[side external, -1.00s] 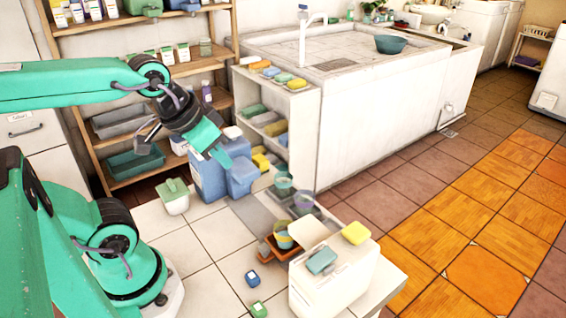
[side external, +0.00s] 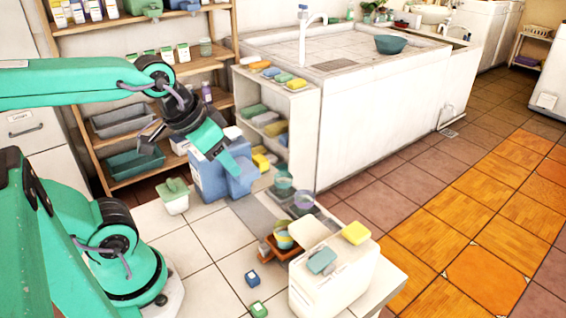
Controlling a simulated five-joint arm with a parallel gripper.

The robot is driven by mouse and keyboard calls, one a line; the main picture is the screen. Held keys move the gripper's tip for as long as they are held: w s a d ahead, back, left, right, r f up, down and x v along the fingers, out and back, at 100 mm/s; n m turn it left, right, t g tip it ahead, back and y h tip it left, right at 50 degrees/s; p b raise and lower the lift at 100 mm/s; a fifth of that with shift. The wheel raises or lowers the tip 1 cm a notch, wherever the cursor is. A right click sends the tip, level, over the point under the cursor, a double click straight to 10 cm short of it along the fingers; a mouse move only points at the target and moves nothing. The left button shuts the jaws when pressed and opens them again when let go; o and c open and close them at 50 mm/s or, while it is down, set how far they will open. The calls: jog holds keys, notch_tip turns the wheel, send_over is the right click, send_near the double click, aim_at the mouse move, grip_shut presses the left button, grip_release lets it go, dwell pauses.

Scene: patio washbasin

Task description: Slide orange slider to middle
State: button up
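I cannot clearly make out an orange slider. An orange-brown tray (side external: 268,250) lies on the white tiled worktop, left of the white box, with small stacked cups (side external: 284,238) in it. I cannot tell whether it has a sliding part. My gripper (side external: 234,168) points down and to the right, with its teal fingers in front of the blue containers (side external: 209,180) at the back of the worktop. It is well above and left of the tray. Its fingers overlap in this view, so their gap is hidden. I see nothing held in it.
A blue block (side external: 252,278) and a green block (side external: 258,309) lie on the tiles. The worktop (side external: 210,235) left of the tray is mostly clear.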

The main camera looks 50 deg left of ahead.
jog(key=w+d+f+g, duration=0.3)
jog(key=f, duration=0.3)
jog(key=g, duration=0.2)
send_over(265, 246)
notch_tip(265, 246, down, 8)
jog(key=shift+r, duration=0.25)
jog(key=shift+f, duration=0.15)
jog(key=shift+f, duration=3.7)
grip_shut()
